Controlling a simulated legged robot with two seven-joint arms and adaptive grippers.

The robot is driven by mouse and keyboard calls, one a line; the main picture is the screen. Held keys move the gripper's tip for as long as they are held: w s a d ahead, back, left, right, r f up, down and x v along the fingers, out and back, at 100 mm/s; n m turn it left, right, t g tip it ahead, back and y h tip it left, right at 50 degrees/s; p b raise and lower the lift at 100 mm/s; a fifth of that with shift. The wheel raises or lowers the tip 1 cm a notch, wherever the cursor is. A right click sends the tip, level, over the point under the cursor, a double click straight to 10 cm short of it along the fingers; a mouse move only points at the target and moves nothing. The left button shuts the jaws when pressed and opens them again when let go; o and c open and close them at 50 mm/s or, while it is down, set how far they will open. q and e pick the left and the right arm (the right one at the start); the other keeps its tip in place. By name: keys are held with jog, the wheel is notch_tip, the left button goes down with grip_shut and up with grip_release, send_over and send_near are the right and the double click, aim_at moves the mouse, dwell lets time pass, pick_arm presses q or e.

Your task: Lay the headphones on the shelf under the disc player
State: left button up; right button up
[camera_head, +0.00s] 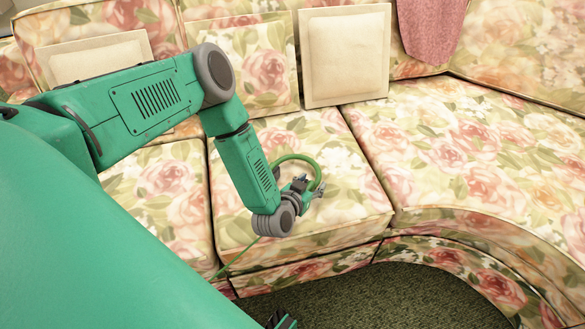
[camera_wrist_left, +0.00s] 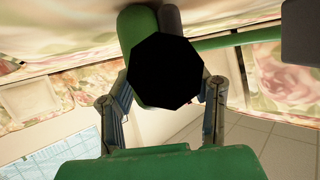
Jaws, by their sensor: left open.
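The headphones' green band (camera_head: 309,161) curves above the sofa seat cushion in the head view, right at my left gripper (camera_head: 309,188). In the left wrist view, a green ear cup with a dark grey pad (camera_wrist_left: 172,19) lies ahead, between the lines of my open fingers (camera_wrist_left: 166,85). The green band runs off to the right there, towards another grey part at the edge. A black octagon covers the space between the fingers, so any contact is hidden.
The floral sofa (camera_head: 470,140) fills most of the head view and curves to the right. Cream cushions (camera_head: 346,55) and a pink cloth (camera_head: 432,28) rest on its back. Green carpet (camera_head: 395,295) shows below. Most of the seat is clear.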

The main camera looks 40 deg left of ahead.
pick_arm(q)
grip_shut()
jog(key=shift+r, duration=0.1)
